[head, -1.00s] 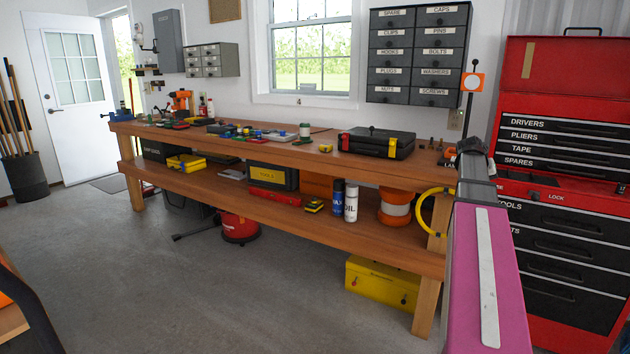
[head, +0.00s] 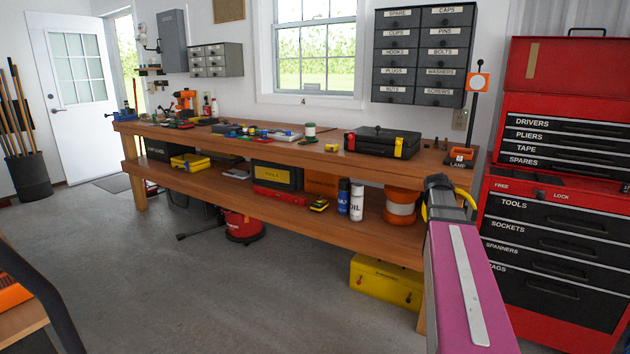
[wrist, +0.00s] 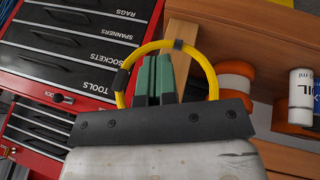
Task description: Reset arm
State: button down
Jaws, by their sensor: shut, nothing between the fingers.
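My gripper shows in the wrist view (wrist: 153,82) as two green fingers pressed together with nothing between them.
A red tool chest (head: 495,215) stands right of my arm. A black case (head: 382,142) and an orange lamp (head: 461,157) are on the bench top. A yellow toolbox (head: 385,281) sits on the floor below. The floor (head: 220,300) to the left is open.

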jog(key=s+a+f+n+g+y, duration=0.1)
jog(key=s+a+f, duration=0.5)
jog(key=a, duration=0.3)
jog(key=s+a+f+n+y, duration=0.1)
jog(key=s+a+f+y, duration=0.1)
jog(key=s+a+f, duration=0.4)
jog(key=s+a+f+n+g+y, duration=0.1)
jog(key=s+a+f+y, duration=0.1)
jog(key=s+a+f, duration=0.4)
jog(key=a+f, duration=0.4)
jog(key=a, duration=0.2)
jog(key=shift+a+f+n+g, duration=0.3)
jog(key=shift+a+f, duration=0.05)
jog(key=shift+f, duration=0.05)
